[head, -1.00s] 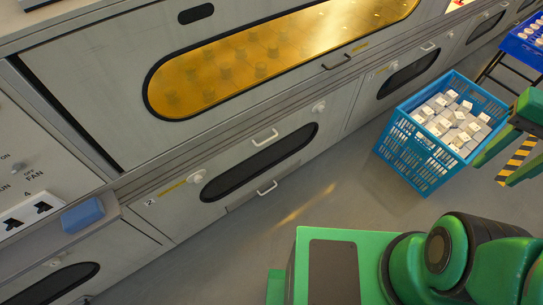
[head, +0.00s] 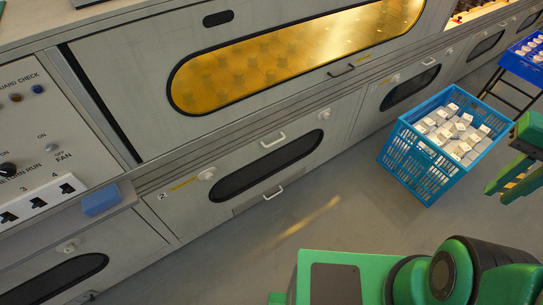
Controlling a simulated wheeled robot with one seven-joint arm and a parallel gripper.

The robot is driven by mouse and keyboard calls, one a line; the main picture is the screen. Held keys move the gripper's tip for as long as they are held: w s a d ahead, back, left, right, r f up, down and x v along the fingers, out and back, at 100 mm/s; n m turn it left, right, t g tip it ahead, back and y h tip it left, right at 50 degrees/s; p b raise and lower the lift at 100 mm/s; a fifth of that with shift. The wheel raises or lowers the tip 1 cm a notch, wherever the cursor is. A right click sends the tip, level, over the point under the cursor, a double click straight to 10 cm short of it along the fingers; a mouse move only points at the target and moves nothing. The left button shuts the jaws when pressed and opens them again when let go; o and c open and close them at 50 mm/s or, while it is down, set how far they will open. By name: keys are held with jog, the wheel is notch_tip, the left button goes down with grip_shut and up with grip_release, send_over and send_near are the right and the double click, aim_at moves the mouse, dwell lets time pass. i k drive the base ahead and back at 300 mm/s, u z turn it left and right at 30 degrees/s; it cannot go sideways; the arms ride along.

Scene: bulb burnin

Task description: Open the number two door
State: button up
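The number two door (head: 240,205) is a grey lower panel with a dark oval window (head: 268,165), marked with a small "2" plate (head: 162,196) at its left. It looks shut. A pale handle (head: 272,141) sits above the window, another handle (head: 273,192) is below it, and a white round knob (head: 207,174) is at the upper left. My gripper (head: 512,183) shows only in part at the right edge, as green fingers far right of the door, beside the blue crate.
A blue crate (head: 408,171) of small white boxes stands on the floor to the right of the door. A blue tray (head: 519,67) on a dark stand is farther back. A blue block (head: 100,201) lies on the ledge at left. The floor before the door is clear.

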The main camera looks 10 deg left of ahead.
aim_at(188, 202)
jog(key=u, duration=0.45)
jog(key=i, duration=0.85)
jog(key=z, duration=0.3)
